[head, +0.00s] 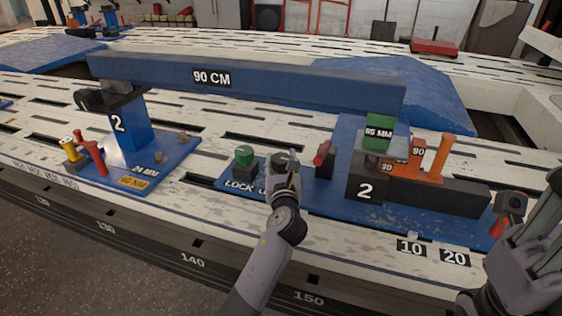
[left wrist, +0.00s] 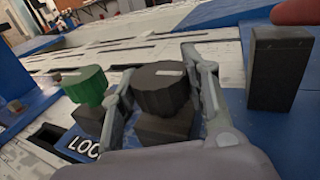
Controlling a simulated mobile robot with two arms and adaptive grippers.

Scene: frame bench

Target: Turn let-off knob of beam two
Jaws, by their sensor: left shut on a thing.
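A dark round knob with a pale mark on top (left wrist: 162,88) stands on a dark block on the blue base of beam two. My left gripper (head: 284,166) is shut around it, one finger on each side; the left wrist view shows this closely. In the head view my gripper mostly hides the knob. The blue beam marked 90 CM (head: 250,86) rests above, behind my gripper, on supports marked 2. A green knob (head: 244,156) stands just left, and it also shows in the left wrist view (left wrist: 86,86). My right gripper (head: 541,232) is partly cut off at the right edge.
A red-topped lever (head: 322,158) stands close right of my left gripper. A green 85 MM block (head: 378,132) sits under the beam's right end. Yellow and red pegs (head: 92,152) stand at left. The slotted bench front is clear.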

